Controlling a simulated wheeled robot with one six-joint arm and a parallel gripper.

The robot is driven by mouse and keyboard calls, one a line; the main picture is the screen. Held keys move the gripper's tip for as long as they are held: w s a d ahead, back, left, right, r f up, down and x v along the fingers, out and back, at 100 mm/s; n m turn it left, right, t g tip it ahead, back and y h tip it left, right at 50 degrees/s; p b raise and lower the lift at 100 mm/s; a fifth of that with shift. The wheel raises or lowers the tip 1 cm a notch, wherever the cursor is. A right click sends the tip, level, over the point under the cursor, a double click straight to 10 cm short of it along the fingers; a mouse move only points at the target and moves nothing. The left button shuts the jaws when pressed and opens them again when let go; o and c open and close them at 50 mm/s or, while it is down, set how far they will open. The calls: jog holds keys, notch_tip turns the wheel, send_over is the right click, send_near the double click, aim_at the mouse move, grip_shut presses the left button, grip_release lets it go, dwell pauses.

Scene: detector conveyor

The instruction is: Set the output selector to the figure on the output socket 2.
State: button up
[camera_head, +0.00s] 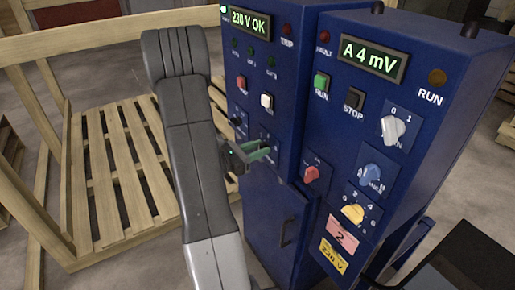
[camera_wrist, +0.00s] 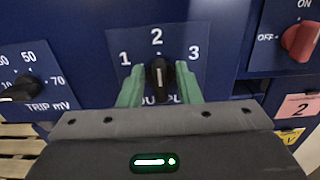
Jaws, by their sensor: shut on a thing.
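My gripper (camera_head: 254,153) is at the front of the left blue cabinet. In the wrist view its green fingers are shut on a black knob (camera_wrist: 160,75), one on each side. The knob's plate reads 1, 2 and 3. The pointer is up, at the 2. The word below is partly hidden; "OUPL" shows, so I cannot tell that this is the output selector. On the right cabinet a pink label (camera_head: 342,236) reads 2, and a yellow label (camera_head: 332,256) below reads 230 V. The pink label also shows in the wrist view (camera_wrist: 298,106).
A TRIP mV knob (camera_wrist: 20,89) is at left and a red OFF/ON knob (camera_wrist: 301,39) at right. The right cabinet carries white (camera_head: 393,130), blue (camera_head: 371,174) and yellow (camera_head: 353,212) knobs. Displays read 230 V OK (camera_head: 249,23) and A 4 mV (camera_head: 370,56).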

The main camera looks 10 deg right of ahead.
jog(key=o, duration=0.6)
jog(key=b+v, duration=0.2)
jog(key=v, duration=1.2)
jog(key=shift+d+r, duration=0.1)
jog(key=shift+p+x, duration=1)
jog(key=shift+x, duration=5.9)
